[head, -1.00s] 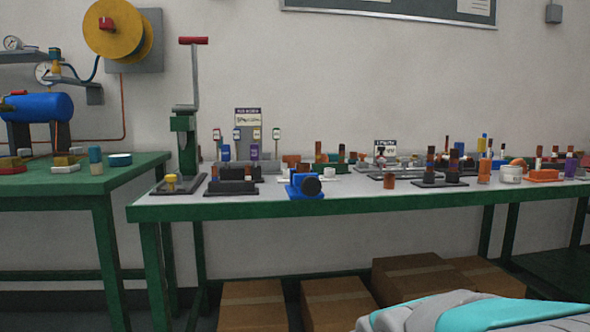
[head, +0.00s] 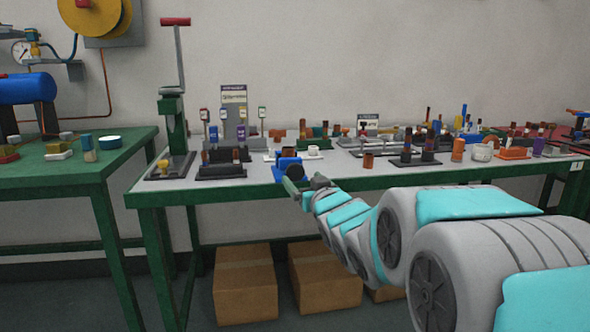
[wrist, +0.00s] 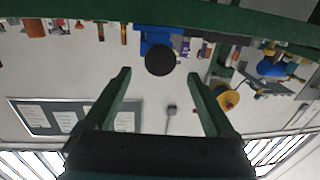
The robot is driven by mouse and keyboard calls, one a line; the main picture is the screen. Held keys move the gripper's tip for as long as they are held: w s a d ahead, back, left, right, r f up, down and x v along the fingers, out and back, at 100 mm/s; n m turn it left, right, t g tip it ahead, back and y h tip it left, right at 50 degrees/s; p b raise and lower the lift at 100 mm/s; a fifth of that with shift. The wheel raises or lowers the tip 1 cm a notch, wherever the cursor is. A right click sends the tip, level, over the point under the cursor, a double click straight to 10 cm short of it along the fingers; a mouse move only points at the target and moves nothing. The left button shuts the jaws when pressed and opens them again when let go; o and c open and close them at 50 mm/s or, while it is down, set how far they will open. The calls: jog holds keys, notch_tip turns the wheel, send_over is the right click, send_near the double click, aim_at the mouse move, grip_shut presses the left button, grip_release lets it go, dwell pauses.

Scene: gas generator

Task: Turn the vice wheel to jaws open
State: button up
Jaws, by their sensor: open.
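The vice is a small blue block (head: 287,163) at the front edge of the long grey-topped bench, and its round black wheel (head: 295,171) faces me. In the wrist view, which is upside down, the blue vice (wrist: 152,36) and the black wheel (wrist: 160,63) show at top centre. My gripper (head: 305,186) is just in front of the vice in the head view. In the wrist view my gripper (wrist: 159,73) has its two green fingers spread wide, with the wheel appearing between their tips. Nothing is held. The vice's jaws are too small to make out.
The green-framed bench (head: 240,192) carries several small parts right of the vice. A tall green press with a red handle (head: 175,22) stands at the left end. Cardboard boxes (head: 245,283) sit below. Another green table (head: 70,170) is at the left.

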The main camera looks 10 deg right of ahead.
aim_at(296, 173)
jog(key=shift+w+a+p, duration=0.15)
jog(key=shift+w+a, duration=0.1)
jog(key=shift+w, duration=1.5)
jog(key=shift+w+a+p, duration=0.15)
jog(key=shift+w+a, duration=0.05)
jog(key=shift+w, duration=1.55)
jog(key=c, duration=1.3)
